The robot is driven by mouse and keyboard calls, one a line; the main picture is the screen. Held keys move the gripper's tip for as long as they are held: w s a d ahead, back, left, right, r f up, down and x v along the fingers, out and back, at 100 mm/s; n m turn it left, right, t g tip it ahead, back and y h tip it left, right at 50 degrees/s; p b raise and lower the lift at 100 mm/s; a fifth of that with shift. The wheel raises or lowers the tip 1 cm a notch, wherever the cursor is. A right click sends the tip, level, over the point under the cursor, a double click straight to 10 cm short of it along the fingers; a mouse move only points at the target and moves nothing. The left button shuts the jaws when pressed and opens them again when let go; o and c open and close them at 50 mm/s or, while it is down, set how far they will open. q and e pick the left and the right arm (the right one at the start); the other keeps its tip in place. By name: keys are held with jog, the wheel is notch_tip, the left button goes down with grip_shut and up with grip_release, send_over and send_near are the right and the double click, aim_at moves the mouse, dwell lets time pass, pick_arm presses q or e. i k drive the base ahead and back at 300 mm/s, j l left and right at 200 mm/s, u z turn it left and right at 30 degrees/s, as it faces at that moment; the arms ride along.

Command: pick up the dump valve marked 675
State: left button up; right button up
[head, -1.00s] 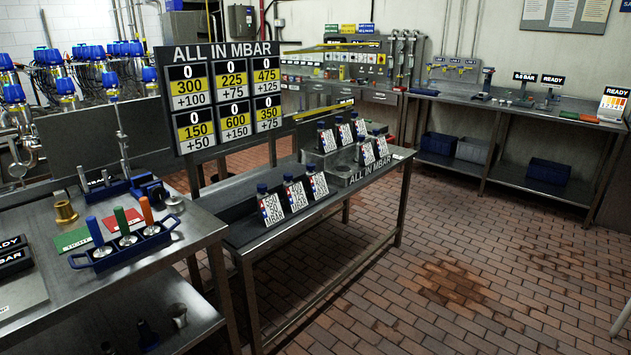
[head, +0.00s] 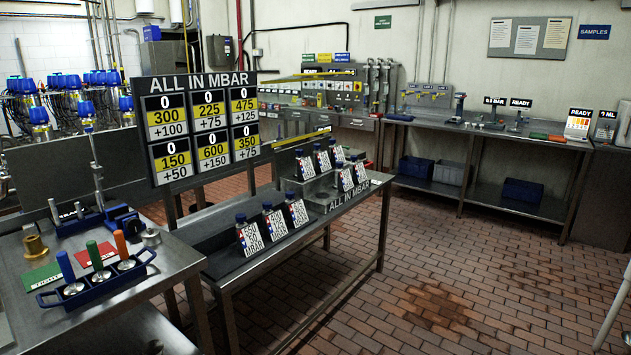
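No marking 675 can be read in the head view, so I cannot tell which thing is the dump valve. Blue-capped pieces with white printed cards stand on the middle table: a front row of three (head: 273,222) and more on a raised step (head: 322,158) behind. The print on their cards is mostly too small to read. A blue rack (head: 98,280) on the near left table holds three upright pieces with blue, green and orange handles. Neither of my grippers is in view.
A black board (head: 203,125) headed ALL IN MBAR stands behind the middle table (head: 290,247). The brick floor (head: 440,270) at right is open.

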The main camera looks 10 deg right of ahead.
aim_at(296, 214)
jog(key=u, duration=0.4)
jog(key=i+l+u, duration=0.55)
jog(key=l, duration=0.15)
jog(key=i+l+u, duration=0.3)
jog(key=l, duration=0.15)
jog(key=k+j, duration=0.05)
jog(key=k, duration=0.05)
